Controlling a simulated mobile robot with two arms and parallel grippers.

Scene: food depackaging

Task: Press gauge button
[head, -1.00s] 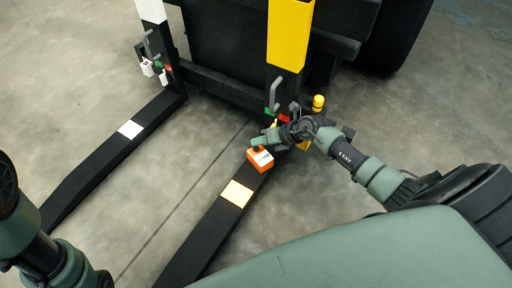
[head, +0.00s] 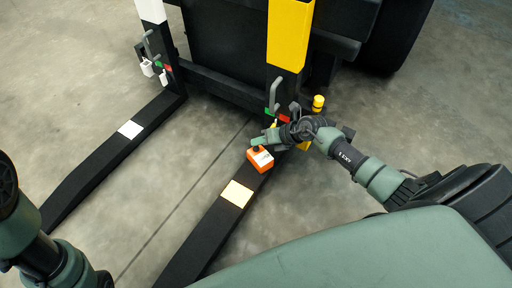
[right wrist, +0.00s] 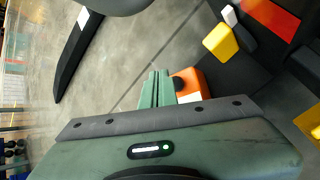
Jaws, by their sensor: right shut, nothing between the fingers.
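The gauge is a small orange box (head: 260,160) with a white label and a dark round button (head: 256,148) on it. It sits on the black right fork in the head view. My right gripper (head: 262,140) is shut and empty, its green fingers right at the gauge's button side. In the right wrist view the shut fingers (right wrist: 157,88) lie just left of the orange gauge (right wrist: 190,86) and its dark button (right wrist: 179,84). I cannot tell whether they touch the button. My left gripper is not in view; only part of that arm shows.
A yellow post (head: 290,35) with a grey hook (head: 274,92) and a yellow knob (head: 318,102) stand behind my right gripper. Open concrete floor (head: 165,190) lies between the forks.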

